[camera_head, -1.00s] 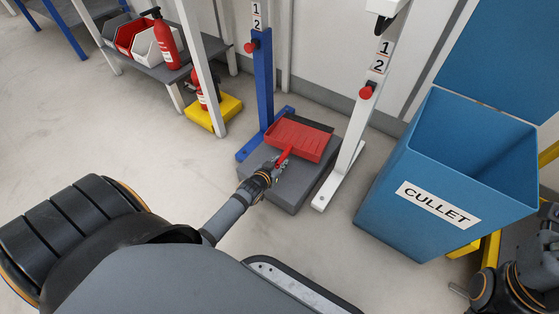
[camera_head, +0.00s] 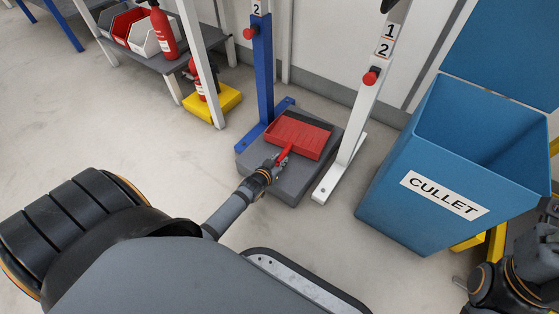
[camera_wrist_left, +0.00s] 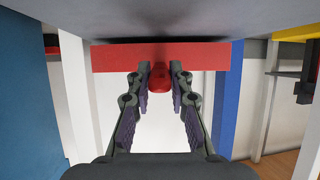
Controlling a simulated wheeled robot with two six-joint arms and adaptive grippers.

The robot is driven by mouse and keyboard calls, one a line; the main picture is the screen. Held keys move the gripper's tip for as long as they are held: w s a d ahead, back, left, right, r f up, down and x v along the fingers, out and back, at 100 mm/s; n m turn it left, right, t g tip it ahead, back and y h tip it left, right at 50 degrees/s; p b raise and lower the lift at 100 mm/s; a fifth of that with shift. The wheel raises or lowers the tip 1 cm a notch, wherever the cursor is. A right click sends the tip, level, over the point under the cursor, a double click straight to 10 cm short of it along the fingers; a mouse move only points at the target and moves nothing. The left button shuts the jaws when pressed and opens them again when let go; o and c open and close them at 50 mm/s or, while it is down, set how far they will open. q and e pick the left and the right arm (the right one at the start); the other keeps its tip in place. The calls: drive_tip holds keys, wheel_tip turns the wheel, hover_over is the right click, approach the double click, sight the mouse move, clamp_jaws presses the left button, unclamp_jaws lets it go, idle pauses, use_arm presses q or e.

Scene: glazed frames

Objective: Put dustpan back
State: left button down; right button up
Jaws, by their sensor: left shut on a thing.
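The red dustpan (camera_head: 299,138) shows in the middle of the head view, in front of the blue and white posts, with its handle toward me. My left gripper (camera_head: 277,162) is shut on the handle. In the left wrist view, the fingers (camera_wrist_left: 160,75) close in on both sides of the red handle (camera_wrist_left: 160,84), and the pan (camera_wrist_left: 108,57) shows as a wide red band behind them. The dustpan overlaps a grey block (camera_head: 294,187) in the head view; I cannot tell whether it touches the block.
A blue post (camera_head: 263,75) and a white post (camera_head: 349,130) with red knobs stand close behind the dustpan. A blue CULLET bin (camera_head: 400,220) stands to the right. A shelf (camera_head: 170,66) with boxes and an extinguisher is at the left. Left floor is clear.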

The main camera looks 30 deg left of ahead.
use_arm(q)
drive_tip(key=shift+f+b, duration=0.4)
drive_tip(key=shift+f, duration=0.15)
idle(0.6)
drive_tip(key=c, duration=1.1)
unclamp_jaws()
drive_tip(key=shift+c, duration=0.2)
drive_tip(key=shift+f, duration=0.1)
drive_tip(key=v, duration=1.2)
